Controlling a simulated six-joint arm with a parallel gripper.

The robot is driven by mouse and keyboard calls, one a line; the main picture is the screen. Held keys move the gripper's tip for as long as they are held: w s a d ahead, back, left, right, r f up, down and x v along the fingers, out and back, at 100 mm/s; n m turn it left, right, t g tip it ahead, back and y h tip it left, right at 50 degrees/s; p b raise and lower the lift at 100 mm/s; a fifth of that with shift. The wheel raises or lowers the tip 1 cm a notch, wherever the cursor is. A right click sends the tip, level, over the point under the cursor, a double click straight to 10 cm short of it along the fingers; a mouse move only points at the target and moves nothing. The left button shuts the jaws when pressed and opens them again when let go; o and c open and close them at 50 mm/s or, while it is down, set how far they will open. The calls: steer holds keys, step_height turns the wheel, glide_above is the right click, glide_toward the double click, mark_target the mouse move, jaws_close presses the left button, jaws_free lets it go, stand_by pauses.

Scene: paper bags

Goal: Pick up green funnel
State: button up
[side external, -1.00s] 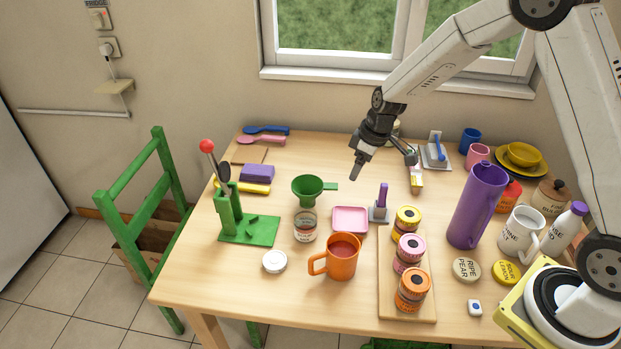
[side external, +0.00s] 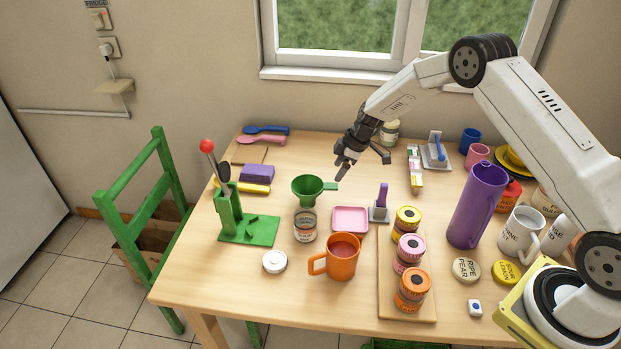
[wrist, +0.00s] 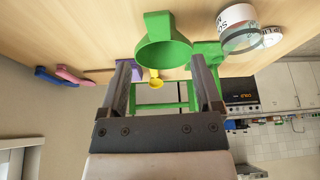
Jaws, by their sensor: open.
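My gripper (side external: 362,164) is open and empty, up and to the right of the funnel, above the table. In the wrist view its two fingers (wrist: 162,82) are spread apart with nothing between them touching. The funnel's lower end is hidden in the side view.
A green stand with a red-topped tool (side external: 230,212) is left of the funnel. A pink tray (side external: 350,220) and an orange mug (side external: 342,257) stand close on the right and front. A white lid (side external: 274,262) lies in front. A purple sponge (side external: 257,173) lies behind left.

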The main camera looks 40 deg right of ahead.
mark_target(330, 185)
steer(key=shift+x, duration=1.2)
steer(key=shift+f, duration=0.15)
steer(key=shift+x, duration=2.45)
steer(key=shift+d, duration=0.1)
steer(key=shift+c, duration=0.2)
jaws_close()
